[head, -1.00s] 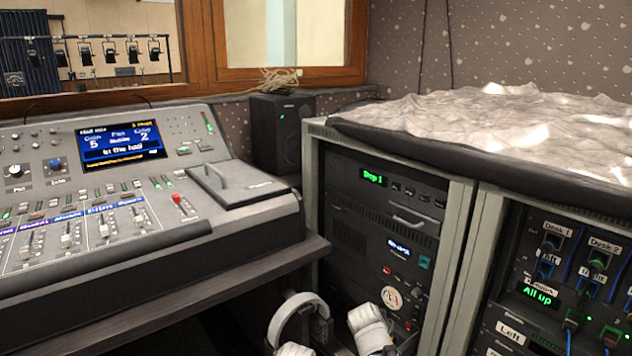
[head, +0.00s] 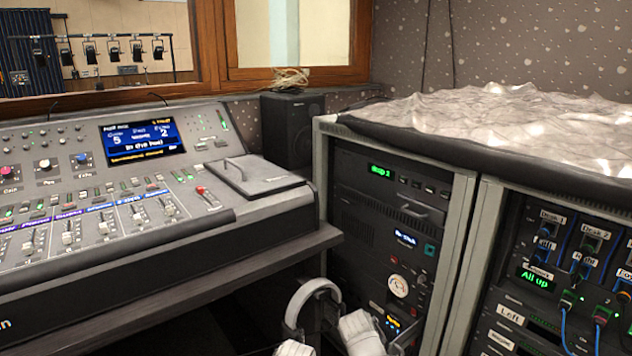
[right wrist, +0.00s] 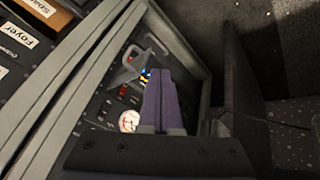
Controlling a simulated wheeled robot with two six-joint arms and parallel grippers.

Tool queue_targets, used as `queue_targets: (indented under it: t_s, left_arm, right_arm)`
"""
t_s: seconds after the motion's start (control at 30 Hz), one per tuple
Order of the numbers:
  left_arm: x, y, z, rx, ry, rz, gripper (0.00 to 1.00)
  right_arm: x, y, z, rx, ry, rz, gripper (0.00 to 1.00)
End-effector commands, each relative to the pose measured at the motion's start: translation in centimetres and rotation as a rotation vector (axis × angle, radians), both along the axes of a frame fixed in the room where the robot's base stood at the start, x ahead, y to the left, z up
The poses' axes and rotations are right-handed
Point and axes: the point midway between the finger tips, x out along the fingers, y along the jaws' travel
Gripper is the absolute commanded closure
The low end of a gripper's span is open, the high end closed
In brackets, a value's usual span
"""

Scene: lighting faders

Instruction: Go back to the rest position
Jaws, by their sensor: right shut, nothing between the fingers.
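The lighting desk (head: 120,270) with its faders stands at the left in the head view. Its screen (head: 142,137) is lit blue, and a red-capped fader (head: 203,192) sits near its right end. My right gripper (right wrist: 165,75) shows in the right wrist view as purple fingers, shut and empty. It is in front of the equipment rack, and I cannot tell the gap to the panel. White parts of my own arm show at the bottom of the head view, but no fingers show there. My left gripper is in neither view.
An equipment rack (head: 322,205) stands right of the desk, with a second rack (head: 475,235) of patch cables beside it. A crumpled pale sheet (head: 500,115) lies on top. A black speaker (head: 290,130) stands behind the desk. Dark floor shows in the right wrist view.

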Motion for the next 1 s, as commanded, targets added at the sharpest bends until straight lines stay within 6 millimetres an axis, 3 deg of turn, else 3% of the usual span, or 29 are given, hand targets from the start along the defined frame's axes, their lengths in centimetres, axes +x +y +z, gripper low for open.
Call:
queue_targets:
  t_s: [0.27,0.53,1.0]
  left_arm:
    - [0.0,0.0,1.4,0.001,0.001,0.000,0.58]
    - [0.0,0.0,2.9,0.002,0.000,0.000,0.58]
    - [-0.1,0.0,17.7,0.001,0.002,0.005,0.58]
  right_arm:
    - [-7.5,4.0,-0.6,0.024,0.240,0.166,1.00]
    - [-18.2,8.4,0.0,0.080,0.562,0.448,1.00]
    - [-17.4,8.4,14.7,0.082,0.554,0.433,1.00]
